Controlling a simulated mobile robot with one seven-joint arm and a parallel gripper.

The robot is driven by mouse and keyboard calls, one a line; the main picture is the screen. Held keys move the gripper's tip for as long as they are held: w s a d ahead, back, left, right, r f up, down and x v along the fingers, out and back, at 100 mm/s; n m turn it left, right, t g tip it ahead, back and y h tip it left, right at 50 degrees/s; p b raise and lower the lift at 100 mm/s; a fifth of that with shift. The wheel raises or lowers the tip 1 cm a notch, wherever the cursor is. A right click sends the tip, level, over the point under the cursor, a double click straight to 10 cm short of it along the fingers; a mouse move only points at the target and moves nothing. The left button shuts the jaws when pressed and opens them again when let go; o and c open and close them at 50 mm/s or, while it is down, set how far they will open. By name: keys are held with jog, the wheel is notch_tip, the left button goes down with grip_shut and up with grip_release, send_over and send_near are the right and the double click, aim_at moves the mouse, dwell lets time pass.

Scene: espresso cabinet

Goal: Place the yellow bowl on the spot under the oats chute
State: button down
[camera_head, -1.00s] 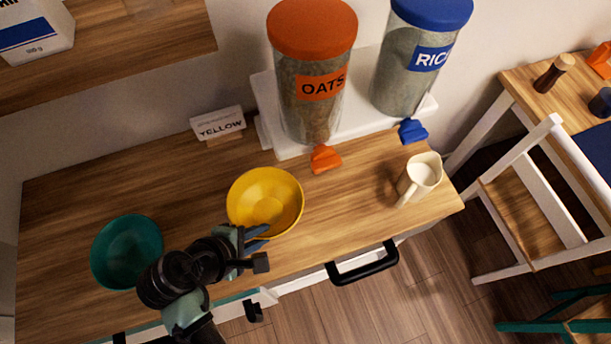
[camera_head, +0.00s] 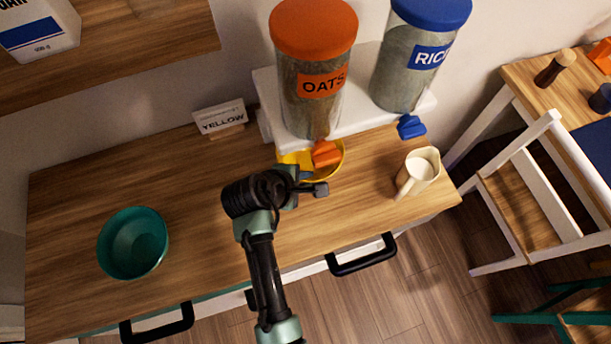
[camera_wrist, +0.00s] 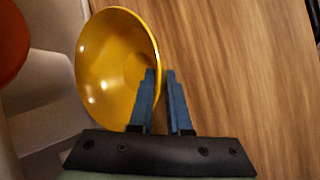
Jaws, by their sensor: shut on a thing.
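The yellow bowl (camera_head: 331,172) is under the orange spout (camera_head: 325,153) of the oats dispenser (camera_head: 312,100) in the head view. The spout and my gripper (camera_head: 307,181) hide part of it. In the wrist view the bowl (camera_wrist: 112,62) is empty, and my gripper (camera_wrist: 160,95) is shut on its near rim, one finger inside and one outside. Whether the bowl touches the counter is hard to tell.
A teal bowl (camera_head: 133,243) stands on the counter at left. A cream jug (camera_head: 417,172) stands to the right. The rice dispenser (camera_head: 417,70) with its blue spout (camera_head: 411,127) is beside the oats. A YELLOW sign (camera_head: 220,118) stands at the back.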

jog(key=c, duration=0.9)
grip_release()
jog(key=shift+o, duration=0.2)
jog(key=v, duration=1.2)
